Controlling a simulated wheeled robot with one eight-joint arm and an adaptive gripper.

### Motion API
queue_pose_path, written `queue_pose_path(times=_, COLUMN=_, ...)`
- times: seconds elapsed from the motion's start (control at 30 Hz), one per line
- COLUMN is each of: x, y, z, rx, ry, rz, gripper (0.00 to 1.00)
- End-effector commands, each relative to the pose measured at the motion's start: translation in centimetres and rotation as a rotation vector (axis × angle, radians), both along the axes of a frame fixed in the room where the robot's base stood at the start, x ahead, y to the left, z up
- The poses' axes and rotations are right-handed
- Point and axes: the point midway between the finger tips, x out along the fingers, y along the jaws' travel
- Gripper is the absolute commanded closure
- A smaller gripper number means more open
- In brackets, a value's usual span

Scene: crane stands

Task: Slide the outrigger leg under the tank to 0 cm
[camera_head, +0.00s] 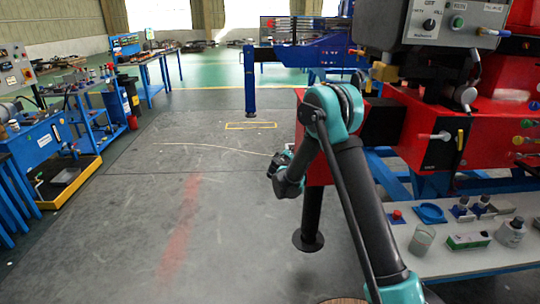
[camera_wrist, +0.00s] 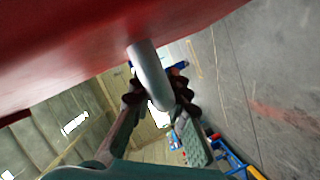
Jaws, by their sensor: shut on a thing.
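A red outrigger beam end (camera_head: 317,172) shows behind my arm in the head view, with a black leg (camera_head: 312,215) and round foot (camera_head: 308,240) below it, at the floor. My gripper (camera_head: 283,172) is at the left side of the red beam end. In the wrist view, a pale grey rod-like handle (camera_wrist: 150,78) sticks out from a red surface (camera_wrist: 70,60). My gripper's fingers (camera_wrist: 158,98) are on both sides of the handle, shut on it. My forearm hides part of the beam. I cannot read any extension scale.
A shelf (camera_head: 475,258) with a glass, a box and small parts is at the right. A red machine (camera_head: 430,150) with knobs and a grey control box (camera_head: 447,22) stands above it. A blue outrigger (camera_head: 300,52) stands behind. The grey floor (camera_head: 130,215) at left is mostly clear.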

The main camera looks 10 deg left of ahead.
Motion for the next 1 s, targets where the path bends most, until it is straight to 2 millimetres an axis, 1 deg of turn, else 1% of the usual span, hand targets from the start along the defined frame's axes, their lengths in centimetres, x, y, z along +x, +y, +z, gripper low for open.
queue_pose_path(times=0.03, x=0.5, y=-1.5, z=0.5, rx=-0.005, ry=-0.006, rz=-0.003, gripper=1.0)
queue_pose_path(times=0.1, x=0.9, y=-2.8, z=0.4, rx=-0.006, ry=-0.006, rz=-0.002, gripper=1.0)
queue_pose_path(times=0.2, x=1.2, y=-4.2, z=0.4, rx=-0.005, ry=-0.007, rz=0.001, gripper=1.0)
queue_pose_path(times=0.3, x=1.4, y=-5.1, z=0.4, rx=-0.006, ry=-0.007, rz=0.004, gripper=1.0)
queue_pose_path(times=0.5, x=1.6, y=-5.8, z=0.4, rx=-0.005, ry=-0.006, rz=0.008, gripper=1.0)
queue_pose_path(times=0.83, x=1.6, y=-5.9, z=0.3, rx=-0.005, ry=-0.006, rz=0.006, gripper=1.0)
queue_pose_path(times=0.87, x=1.6, y=-5.9, z=0.3, rx=-0.004, ry=-0.006, rz=0.005, gripper=0.82)
queue_pose_path(times=1.0, x=1.6, y=-5.9, z=0.3, rx=-0.003, ry=-0.005, rz=0.005, gripper=0.65)
